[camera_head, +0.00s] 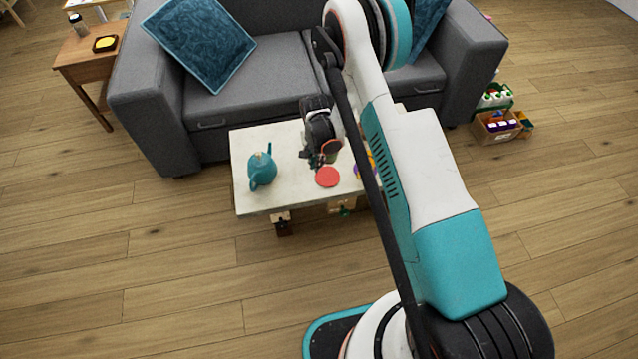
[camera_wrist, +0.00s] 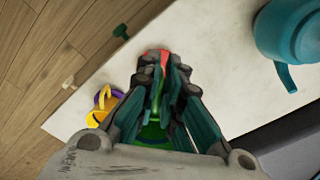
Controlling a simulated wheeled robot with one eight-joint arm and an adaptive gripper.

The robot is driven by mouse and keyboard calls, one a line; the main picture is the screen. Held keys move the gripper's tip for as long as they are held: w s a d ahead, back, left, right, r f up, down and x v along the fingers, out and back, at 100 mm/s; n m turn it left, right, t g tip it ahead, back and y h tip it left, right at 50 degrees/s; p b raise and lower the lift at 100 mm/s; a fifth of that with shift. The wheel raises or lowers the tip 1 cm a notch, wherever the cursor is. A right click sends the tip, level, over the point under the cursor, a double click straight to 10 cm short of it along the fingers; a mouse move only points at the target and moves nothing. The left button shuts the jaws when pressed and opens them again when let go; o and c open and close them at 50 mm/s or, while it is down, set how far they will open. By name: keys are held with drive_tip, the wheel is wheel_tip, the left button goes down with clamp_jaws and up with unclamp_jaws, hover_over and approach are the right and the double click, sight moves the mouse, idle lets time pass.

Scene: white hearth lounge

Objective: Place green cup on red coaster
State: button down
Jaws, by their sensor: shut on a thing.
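The red coaster (camera_head: 327,177) lies flat on the pale low table, near its front edge. In the wrist view, a bit of the coaster (camera_wrist: 164,58) shows beyond my fingertips. My gripper (camera_head: 317,158) is over the table just behind the coaster, its fingers shut on the green cup. In the wrist view, the green cup (camera_wrist: 155,132) shows as bright green between the fingers of my gripper (camera_wrist: 163,75), which hide most of it. In the head view the cup is small and partly hidden by my gripper; I cannot tell whether it touches the table.
A teal teapot (camera_head: 262,168) stands on the table (camera_head: 247,200) to the left. A purple and yellow object (camera_wrist: 104,102) lies near the table's edge and is partly hidden by my arm in the head view. A grey sofa (camera_head: 250,85) stands close behind the table.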

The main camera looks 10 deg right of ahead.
wheel_tip(320, 180, down, 12)
drive_tip(key=b, duration=0.3)
drive_tip(key=shift+r+b, duration=0.15)
drive_tip(key=shift+b, duration=0.15)
drive_tip(key=c, duration=1.8)
unclamp_jaws()
drive_tip(key=shift+o, duration=0.2)
